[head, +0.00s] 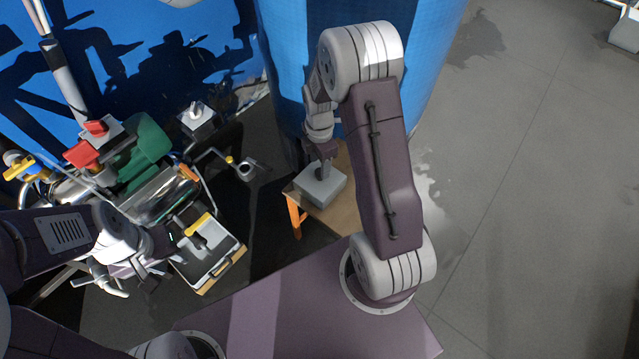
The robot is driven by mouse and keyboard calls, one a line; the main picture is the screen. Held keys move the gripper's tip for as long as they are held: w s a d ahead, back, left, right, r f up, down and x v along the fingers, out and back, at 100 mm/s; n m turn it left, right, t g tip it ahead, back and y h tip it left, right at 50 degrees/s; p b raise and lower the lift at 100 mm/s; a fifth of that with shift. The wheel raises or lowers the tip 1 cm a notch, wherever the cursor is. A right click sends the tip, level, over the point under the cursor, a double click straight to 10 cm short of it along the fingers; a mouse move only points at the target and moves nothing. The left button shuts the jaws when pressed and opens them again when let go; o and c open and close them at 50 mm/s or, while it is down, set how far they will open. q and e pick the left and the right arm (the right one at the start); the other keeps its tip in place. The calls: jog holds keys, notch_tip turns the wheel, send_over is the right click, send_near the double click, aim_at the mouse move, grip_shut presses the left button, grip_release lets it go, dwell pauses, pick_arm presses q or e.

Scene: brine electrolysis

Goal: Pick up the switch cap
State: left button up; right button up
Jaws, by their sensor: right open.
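A grey box (329,187), which looks like the switch, sits on a small wooden stool (345,214). A small dark piece (322,173) stands on its top and may be the switch cap; it is mostly hidden by my gripper. My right gripper (322,160) points down right over this dark piece, with its jaws open. Whether the fingers touch the piece cannot be told. My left gripper (150,262) is over at the left, beside a grey open tray, and its jaws are too unclear to read.
The grey tray (222,262) with a yellow-handled item stands near my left gripper. Left of the stool are a green container (148,140), red blocks (82,154) and metal equipment. A large blue drum (290,60) stands right behind the stool.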

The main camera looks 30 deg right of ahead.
notch_tip(320, 180, down, 5)
jog(key=b, duration=0.3)
jog(key=shift+f, duration=0.15)
grip_shut()
jog(key=shift+r, duration=0.2)
notch_tip(320, 180, up, 5)
jog(key=p, duration=0.3)
jog(key=shift+d, duration=0.1)
jog(key=s+d+r+p, duration=0.3)
jog(key=s+d+r, duration=0.3)
jog(key=s, duration=0.3)
jog(key=shift+s+d, duration=0.2)
jog(key=shift+d, duration=0.25)
